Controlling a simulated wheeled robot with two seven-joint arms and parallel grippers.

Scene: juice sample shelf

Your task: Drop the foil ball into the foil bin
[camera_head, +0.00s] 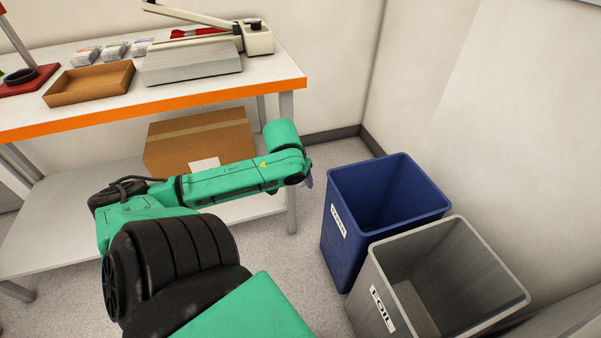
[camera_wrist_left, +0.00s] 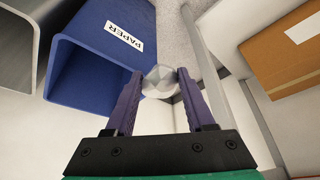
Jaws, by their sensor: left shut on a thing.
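The foil ball (camera_wrist_left: 159,80) is a small crumpled silver ball between the two purple fingers of my left gripper (camera_wrist_left: 160,86) in the left wrist view. The gripper is shut on it. In the head view the left gripper (camera_head: 308,180) shows only as a bit of purple at the end of my green arm, left of the bins; the ball is hidden there. The foil bin (camera_head: 390,265) is grey, open-topped and labelled FOIL, at the lower right. Part of a grey bin wall (camera_wrist_left: 14,45) shows at the left of the wrist view. My right gripper is not in view.
A blue bin (camera_head: 345,215), labelled PAPER in the wrist view (camera_wrist_left: 128,35), stands beside the foil bin, on its far side. A workbench (camera_head: 200,105) with an orange edge and a lower shelf holding a cardboard box (camera_head: 215,135) stands at the left. Walls close in behind and right.

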